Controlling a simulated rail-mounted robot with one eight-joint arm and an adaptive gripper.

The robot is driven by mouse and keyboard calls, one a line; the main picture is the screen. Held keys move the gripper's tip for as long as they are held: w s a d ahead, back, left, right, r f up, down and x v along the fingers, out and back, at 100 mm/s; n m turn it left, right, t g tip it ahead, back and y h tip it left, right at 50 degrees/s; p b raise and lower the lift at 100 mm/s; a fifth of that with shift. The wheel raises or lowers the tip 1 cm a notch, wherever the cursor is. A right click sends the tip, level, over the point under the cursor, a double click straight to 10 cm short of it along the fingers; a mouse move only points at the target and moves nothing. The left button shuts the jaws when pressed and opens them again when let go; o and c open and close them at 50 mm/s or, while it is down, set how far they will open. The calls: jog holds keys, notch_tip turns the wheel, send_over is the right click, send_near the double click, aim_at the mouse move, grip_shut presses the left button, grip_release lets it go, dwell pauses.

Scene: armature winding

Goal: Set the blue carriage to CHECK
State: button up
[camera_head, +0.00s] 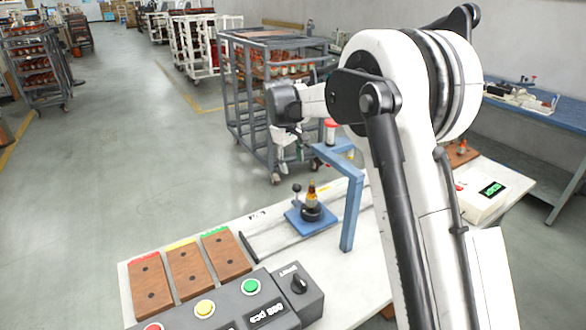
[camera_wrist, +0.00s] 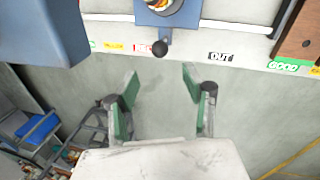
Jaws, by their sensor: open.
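The blue carriage (camera_head: 312,218) sits on the rail of the white table and carries an armature (camera_head: 312,198) standing upright. Its dark ball knob (camera_head: 297,188) rises at its left side. In the wrist view the carriage (camera_wrist: 165,18) is at the top edge, partly cut off. Its knob (camera_wrist: 160,47) hangs over a red-lettered label (camera_wrist: 141,47), which it partly covers. Yellow and green labels lie left of that, too small to read; an OUT label (camera_wrist: 220,57) lies right. My gripper (camera_wrist: 160,86) is open and empty, apart from the knob. In the head view my gripper (camera_head: 283,158) is above and beyond the carriage.
A blue gantry frame (camera_head: 352,205) stands right of the carriage; it fills the upper left of the wrist view (camera_wrist: 45,30). Wooden trays (camera_head: 188,270) and a grey button box (camera_head: 250,305) are on the near table. A grey trolley (camera_head: 265,90) stands behind.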

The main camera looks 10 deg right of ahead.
jog(key=shift+c, duration=1.4)
jog(key=shift+s+a+f+n, duration=0.1)
jog(key=shift+a+f+n, duration=0.05)
jog(key=shift+f+n, duration=0.15)
jog(key=shift+c, duration=1.3)
jog(key=f+n, duration=0.1)
jog(key=n, duration=0.1)
jog(key=a+f+n+h+b, duration=0.1)
jog(key=f, duration=0.1)
jog(key=s+a+f+n+t+h+b, duration=0.1)
jog(key=n, duration=0.1)
jog(key=shift+s+a+f+n, duration=0.1)
jog(key=shift+a+f+n, duration=0.05)
jog(key=shift+n, duration=0.15)
grip_shut()
jog(key=n+t+h+b, duration=0.2)
jog(key=n+t+h, duration=0.15)
jog(key=n, duration=0.85)
send_near(295, 202)
jog(key=shift+h, duration=0.25)
jog(key=b+x, duration=0.1)
jog(key=x, duration=0.5)
jog(key=shift+w+f, duration=0.2)
jog(key=shift+f, duration=0.1)
